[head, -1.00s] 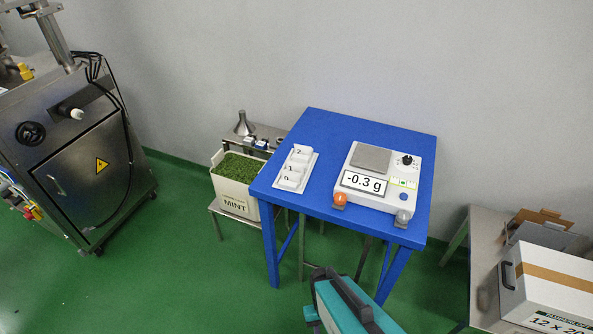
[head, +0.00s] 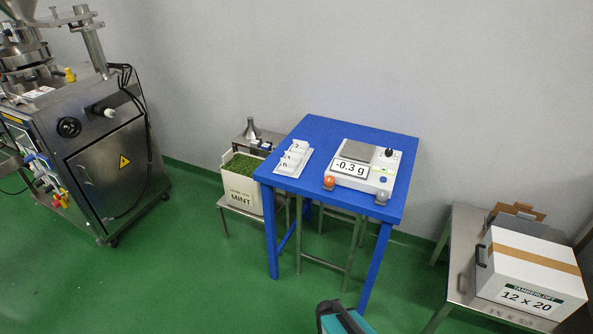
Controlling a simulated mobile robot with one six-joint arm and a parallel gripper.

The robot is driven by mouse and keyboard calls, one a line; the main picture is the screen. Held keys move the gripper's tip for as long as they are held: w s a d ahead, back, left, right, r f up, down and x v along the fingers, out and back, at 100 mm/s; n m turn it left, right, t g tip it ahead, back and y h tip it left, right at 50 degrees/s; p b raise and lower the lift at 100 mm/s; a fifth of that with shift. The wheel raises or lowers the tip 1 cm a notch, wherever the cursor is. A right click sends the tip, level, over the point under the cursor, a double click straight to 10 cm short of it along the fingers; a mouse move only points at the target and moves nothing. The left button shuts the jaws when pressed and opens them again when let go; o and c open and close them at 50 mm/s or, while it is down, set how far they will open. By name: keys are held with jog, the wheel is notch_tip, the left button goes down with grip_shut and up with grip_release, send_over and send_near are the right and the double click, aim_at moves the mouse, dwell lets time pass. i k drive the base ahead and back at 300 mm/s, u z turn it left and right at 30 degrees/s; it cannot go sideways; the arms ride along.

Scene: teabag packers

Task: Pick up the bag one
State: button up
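A white tray (head: 304,164) lies on the left part of the blue table (head: 338,195). It holds small white bags in a row, with dark numbers on them. The middle bag, which I take for bag one (head: 291,156), sits between the bag marked 2 (head: 297,146) at the back and the bag at the front (head: 287,165). The numbers are small and hard to read now.
A scale (head: 364,174) reading -0.3 g stands right of the tray. A mint crate (head: 242,196) stands left of the table, a steel machine (head: 105,165) farther left. A white carton (head: 530,265) sits on a steel table at right. Green floor is open in front.

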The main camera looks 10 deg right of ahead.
aim_at(290, 154)
jog(key=k, duration=0.5)
jog(key=u, duration=0.5)
jog(key=i, duration=0.75)
jog(key=u, duration=1.05)
jog(key=i, duration=2.45)
jog(key=z, duration=0.5)
